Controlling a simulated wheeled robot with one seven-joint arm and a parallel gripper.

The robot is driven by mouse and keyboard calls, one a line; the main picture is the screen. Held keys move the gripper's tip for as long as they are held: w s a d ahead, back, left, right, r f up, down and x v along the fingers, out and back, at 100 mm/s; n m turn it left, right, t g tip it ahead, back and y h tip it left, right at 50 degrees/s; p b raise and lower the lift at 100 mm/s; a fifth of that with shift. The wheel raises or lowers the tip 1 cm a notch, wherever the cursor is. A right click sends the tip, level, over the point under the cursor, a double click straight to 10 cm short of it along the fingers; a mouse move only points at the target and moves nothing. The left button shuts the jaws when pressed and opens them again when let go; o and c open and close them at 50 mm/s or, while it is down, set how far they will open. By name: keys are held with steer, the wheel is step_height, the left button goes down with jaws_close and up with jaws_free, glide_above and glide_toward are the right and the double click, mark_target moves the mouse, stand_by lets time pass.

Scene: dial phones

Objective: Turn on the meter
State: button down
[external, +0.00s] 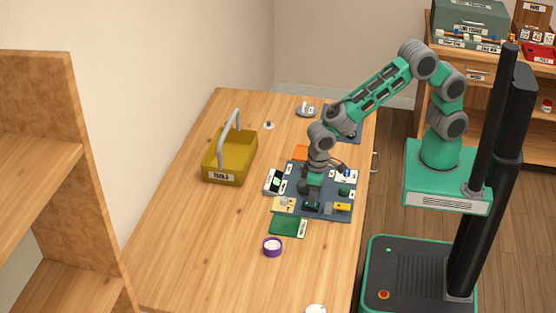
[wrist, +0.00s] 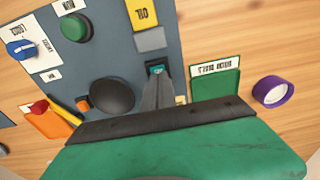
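A blue-grey control panel (external: 318,214) lies on the table and also fills the upper left of the wrist view (wrist: 105,45). A small teal switch (wrist: 157,70) in a dark housing sits near its edge, beside a blank grey plate (wrist: 150,40). My gripper (external: 312,200) points down at the panel. In the wrist view its narrow fingers (wrist: 158,82) are together, right at the switch; I cannot tell whether they touch it. A pale device with a dark green display (external: 275,182) stands at the panel's left edge. I cannot read which part is labelled meter.
A blue knob (wrist: 21,49), green button (wrist: 76,27) and large black knob (wrist: 112,96) share the panel. A green booklet (external: 288,227) and purple tape roll (external: 272,247) lie nearby. A yellow basket (external: 230,157) stands left. The table's front left is clear.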

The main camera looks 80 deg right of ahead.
step_height(320, 180, up, 14)
steer(key=p, duration=0.1)
steer(key=shift+s, duration=0.45)
steer(key=shift+f, duration=0.15)
steer(key=b, duration=0.2)
steer(key=t+b, duration=0.1)
steer(key=b, duration=0.1)
steer(key=shift+s+d+r, duration=0.1)
steer(key=shift+s+r, duration=0.1)
steer(key=shift+s, duration=0.2)
steer(key=w+f, duration=0.1)
steer(key=f, duration=0.8)
steer(key=w+f+p, duration=0.1)
steer(key=f, duration=0.3)
steer(key=shift+w+f, duration=0.3)
steer(key=shift+f, duration=0.1)
